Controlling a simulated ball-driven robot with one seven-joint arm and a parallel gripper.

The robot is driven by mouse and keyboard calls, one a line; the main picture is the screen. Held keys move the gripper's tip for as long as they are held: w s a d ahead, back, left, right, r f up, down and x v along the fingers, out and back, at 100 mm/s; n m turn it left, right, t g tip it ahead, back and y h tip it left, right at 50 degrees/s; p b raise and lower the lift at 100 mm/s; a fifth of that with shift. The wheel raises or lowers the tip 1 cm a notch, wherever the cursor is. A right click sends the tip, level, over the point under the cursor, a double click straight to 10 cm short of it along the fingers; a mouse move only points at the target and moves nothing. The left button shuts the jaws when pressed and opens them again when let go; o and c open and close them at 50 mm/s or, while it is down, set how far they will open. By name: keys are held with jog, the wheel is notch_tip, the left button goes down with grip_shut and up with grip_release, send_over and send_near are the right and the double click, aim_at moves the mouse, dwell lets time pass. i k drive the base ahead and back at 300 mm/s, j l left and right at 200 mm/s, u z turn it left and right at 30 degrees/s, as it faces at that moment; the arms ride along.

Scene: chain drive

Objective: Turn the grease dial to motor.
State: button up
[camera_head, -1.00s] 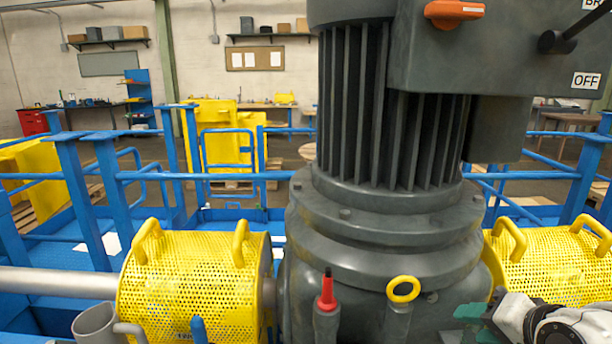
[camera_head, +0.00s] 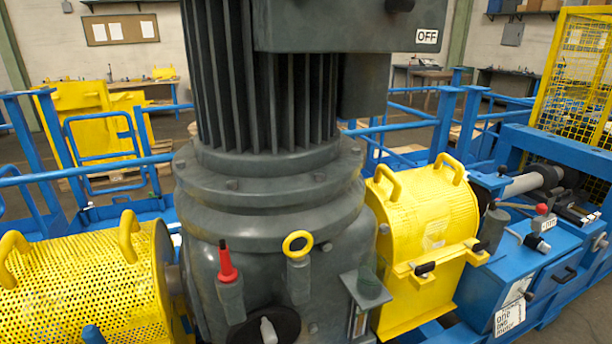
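I cannot make out for certain which part is the grease dial. A blue box (camera_head: 545,268) at the right has a white label (camera_head: 510,316) on its front, whose small text seems to include "motor". A small black-and-white knob (camera_head: 538,243) sits on top of this box, near a red-topped lever (camera_head: 541,210). A round black disc with a grey handle (camera_head: 268,330) also shows low on the grey gearbox, partly cut off by the bottom edge. My gripper is not in view.
The large grey motor and gearbox (camera_head: 270,195) fill the middle. A yellow perforated guard (camera_head: 85,285) stands at left, a yellow cover (camera_head: 425,220) at right. Blue rails (camera_head: 410,115) run behind. A yellow mesh fence (camera_head: 580,80) stands at far right.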

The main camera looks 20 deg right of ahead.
aim_at(529, 297)
jog(key=z, duration=1.6)
